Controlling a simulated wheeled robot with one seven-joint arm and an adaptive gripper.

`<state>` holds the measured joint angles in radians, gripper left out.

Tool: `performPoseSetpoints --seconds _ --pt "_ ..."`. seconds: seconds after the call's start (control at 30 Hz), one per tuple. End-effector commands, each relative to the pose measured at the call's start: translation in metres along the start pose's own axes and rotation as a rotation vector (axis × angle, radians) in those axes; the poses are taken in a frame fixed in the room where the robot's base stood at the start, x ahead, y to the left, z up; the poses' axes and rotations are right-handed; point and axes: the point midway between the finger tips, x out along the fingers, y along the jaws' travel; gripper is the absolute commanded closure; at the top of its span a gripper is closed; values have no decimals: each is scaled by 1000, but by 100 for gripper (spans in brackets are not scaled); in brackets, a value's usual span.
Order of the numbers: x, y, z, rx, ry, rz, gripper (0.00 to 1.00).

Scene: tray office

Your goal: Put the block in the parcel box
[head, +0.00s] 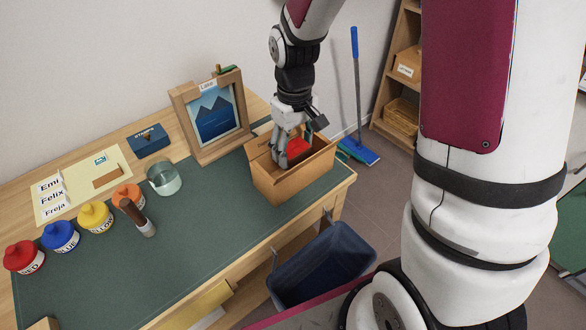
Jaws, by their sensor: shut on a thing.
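The parcel box (283,184) is an open brown cardboard box standing on the green desk mat near the desk's right end. My gripper (287,153) points down into the box's opening. It is shut on a red block (298,148), which shows between and beside the fingers at the level of the box's rim. The box's front wall and the fingers hide the lower part of the block, so I cannot tell whether it touches the box floor.
A framed picture (213,116) stands behind the box. A glass bowl (164,179), a brown-handled brush (138,217) and several paint pots, including a yellow one (96,218), are to the left. A blue bin (322,265) stands below the desk's front edge.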

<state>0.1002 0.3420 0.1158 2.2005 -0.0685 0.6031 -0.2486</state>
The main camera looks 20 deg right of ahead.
Motion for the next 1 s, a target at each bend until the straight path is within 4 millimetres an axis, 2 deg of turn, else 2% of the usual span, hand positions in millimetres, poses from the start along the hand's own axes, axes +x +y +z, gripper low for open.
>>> performPoseSetpoints --seconds 0.03,0.1,0.33,0.53,0.93,0.97,1.0 --pt "11 0 0 0 -3 -1 68" --pt "20 0 0 0 -2 -1 68" --pt "37 0 0 -1 -1 0 68" --pt "63 0 0 -2 -2 -1 68" --pt "69 0 0 -1 1 0 68" --pt "70 0 0 -1 1 0 38" --pt "69 0 0 -1 1 0 29"
